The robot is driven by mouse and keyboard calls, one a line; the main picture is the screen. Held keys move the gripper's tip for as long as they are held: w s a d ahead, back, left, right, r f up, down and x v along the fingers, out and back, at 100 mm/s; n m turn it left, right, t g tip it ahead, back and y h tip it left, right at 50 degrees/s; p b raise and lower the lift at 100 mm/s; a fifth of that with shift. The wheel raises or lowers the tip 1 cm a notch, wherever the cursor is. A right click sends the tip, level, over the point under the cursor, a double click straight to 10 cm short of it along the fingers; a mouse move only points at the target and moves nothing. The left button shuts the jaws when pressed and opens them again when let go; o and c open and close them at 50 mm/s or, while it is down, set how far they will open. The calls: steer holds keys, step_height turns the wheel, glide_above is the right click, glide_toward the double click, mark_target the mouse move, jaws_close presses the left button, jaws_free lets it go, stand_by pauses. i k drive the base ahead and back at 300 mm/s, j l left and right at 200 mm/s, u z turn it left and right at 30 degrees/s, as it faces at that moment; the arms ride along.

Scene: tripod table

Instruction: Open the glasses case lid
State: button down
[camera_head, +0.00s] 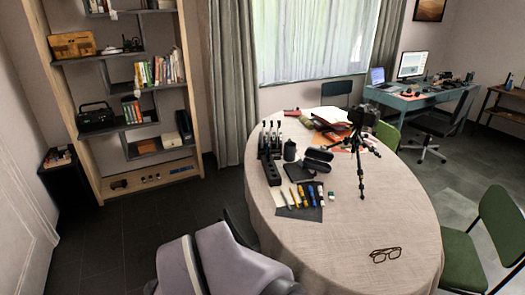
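A dark, rounded case (318,158), which looks like the glasses case, lies near the middle of the oval table (345,225). It is small in this view, and I cannot tell for certain how its lid stands. A black notebook or pad lies just to its left and front. A pair of dark-framed eyeglasses (386,254) lies apart, near the table's front right edge. My gripper is not in view, so its state and distance from the case do not show.
A black tripod (359,150) stands right of the case. A black cup (290,150), a power strip (271,170) and upright black tools stand left. Markers lie in front; papers (328,118) lie behind. Green chairs (497,222) stand at right. The table's front right is mostly clear.

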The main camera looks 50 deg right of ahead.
mark_target(323, 155)
steer(key=i+z, duration=0.2)
steer(key=i, duration=0.3)
steer(key=i+j+z, duration=0.25)
steer(key=i, duration=0.25)
steer(key=i+j+z, duration=0.2)
steer(key=i, duration=0.3)
steer(key=i+l+z, duration=0.2)
steer(key=z, duration=0.25)
steer(key=i+z, duration=0.4)
steer(key=i+j+z, duration=0.1)
steer(key=i+z, duration=0.35)
steer(key=i+j+z, duration=0.15)
steer(key=i+z, duration=0.15)
steer(key=z, duration=0.15)
steer(key=i+j+z, duration=0.25)
steer(key=z, duration=0.15)
steer(key=i+j+z, duration=0.25)
steer(key=j+z, duration=0.2)
steer(key=i+z, duration=0.7)
steer(key=k+j, duration=0.05)
